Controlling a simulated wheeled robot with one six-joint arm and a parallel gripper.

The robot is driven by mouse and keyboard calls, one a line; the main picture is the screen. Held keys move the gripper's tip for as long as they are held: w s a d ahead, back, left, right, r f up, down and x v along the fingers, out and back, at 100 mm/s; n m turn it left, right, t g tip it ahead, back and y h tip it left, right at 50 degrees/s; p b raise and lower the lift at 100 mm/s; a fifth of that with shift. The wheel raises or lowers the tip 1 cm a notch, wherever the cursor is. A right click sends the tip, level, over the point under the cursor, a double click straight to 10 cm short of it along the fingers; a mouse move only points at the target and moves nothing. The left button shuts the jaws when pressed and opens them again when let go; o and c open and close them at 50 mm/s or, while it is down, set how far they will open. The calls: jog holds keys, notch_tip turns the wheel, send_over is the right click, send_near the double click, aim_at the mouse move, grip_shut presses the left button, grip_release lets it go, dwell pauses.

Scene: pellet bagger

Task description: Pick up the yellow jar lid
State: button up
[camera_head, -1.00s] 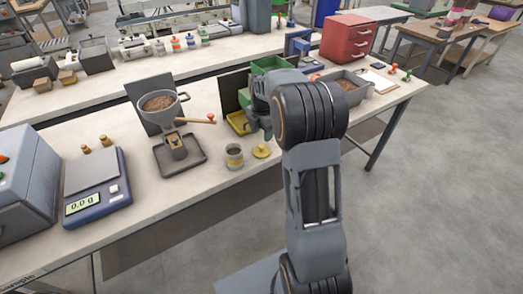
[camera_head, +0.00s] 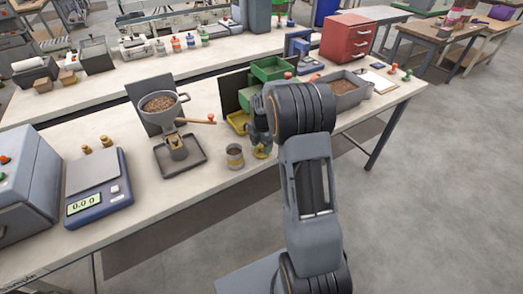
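The yellow jar lid (camera_head: 261,154) lies on the light bench top near its front edge, just right of a small open jar (camera_head: 235,156) with a yellow band. My gripper (camera_head: 261,143) points down right over the lid and covers part of it. The fingers are small and dark here, and my arm hides some of the gripper. I cannot tell whether the fingers are open or shut, or whether they touch the lid.
A hopper stand (camera_head: 165,108) with pellets stands on a grey tray (camera_head: 182,161) to the left. A yellow bin (camera_head: 238,121) and a green bin (camera_head: 272,68) are behind my gripper. A grey pellet tray (camera_head: 345,97) is to the right. A scale (camera_head: 95,190) sits at the left.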

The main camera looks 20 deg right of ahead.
jog(key=c, duration=0.9)
jog(key=shift+r, duration=0.15)
jog(key=shift+c, duration=0.2)
